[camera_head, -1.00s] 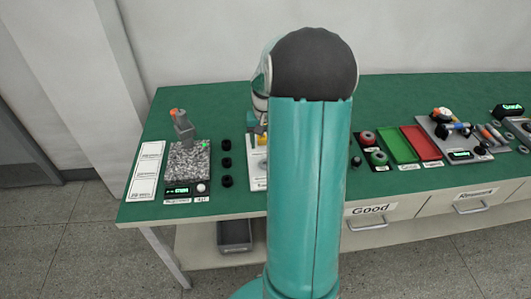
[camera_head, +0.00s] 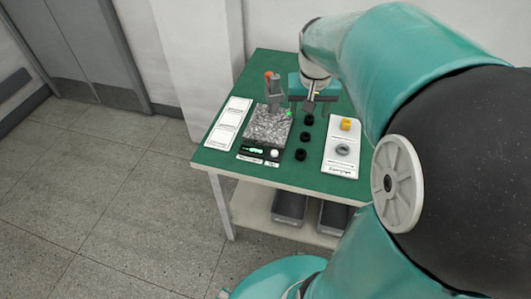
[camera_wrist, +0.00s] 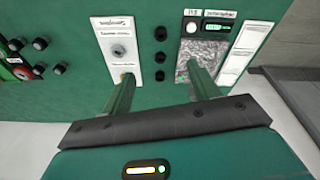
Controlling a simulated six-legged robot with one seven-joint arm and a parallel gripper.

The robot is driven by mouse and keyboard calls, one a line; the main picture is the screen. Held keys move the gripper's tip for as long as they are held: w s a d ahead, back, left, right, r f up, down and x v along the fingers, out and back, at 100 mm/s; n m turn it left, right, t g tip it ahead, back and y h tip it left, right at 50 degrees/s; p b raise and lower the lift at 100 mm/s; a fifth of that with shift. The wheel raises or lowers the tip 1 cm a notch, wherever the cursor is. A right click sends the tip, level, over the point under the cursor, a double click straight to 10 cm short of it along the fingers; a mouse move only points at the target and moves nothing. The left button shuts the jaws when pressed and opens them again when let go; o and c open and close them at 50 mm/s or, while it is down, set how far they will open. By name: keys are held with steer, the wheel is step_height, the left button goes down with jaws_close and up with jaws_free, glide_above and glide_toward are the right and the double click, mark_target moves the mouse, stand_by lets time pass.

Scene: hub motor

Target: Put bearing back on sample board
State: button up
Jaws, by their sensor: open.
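A white board (camera_head: 341,167), which looks like the sample board, lies on the green table; its label is too small to read. On it are a grey ring-shaped part (camera_head: 342,150), possibly the bearing, and a yellow part (camera_head: 346,124). The board also shows at upper left in the wrist view (camera_wrist: 112,35), with the grey part (camera_wrist: 118,51). My gripper (camera_head: 308,104) is open over the far side of the table, near the granite plate. In the wrist view its fingers (camera_wrist: 160,75) are apart with nothing held between them.
Several black round pieces (camera_head: 301,154) stand in a column between the board and the speckled granite plate (camera_head: 268,126). A grey stand with an orange top (camera_head: 272,90) rises behind the plate. A white sheet (camera_head: 229,124) lies left. Grey bins (camera_head: 290,207) sit below.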

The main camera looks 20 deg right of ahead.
steer(key=s+a+r+n+t, duration=0.1)
steer(key=s+a+r+n, duration=0.1)
steer(key=s+a, duration=0.4)
steer(key=s+a+r+n+t+y, duration=0.1)
steer(key=s+a, duration=0.4)
steer(key=a, duration=0.6)
steer(key=shift+s+a+r+n+t, duration=0.2)
steer(key=shift+s+r+n+t, duration=0.25)
steer(key=shift+n+t, duration=0.5)
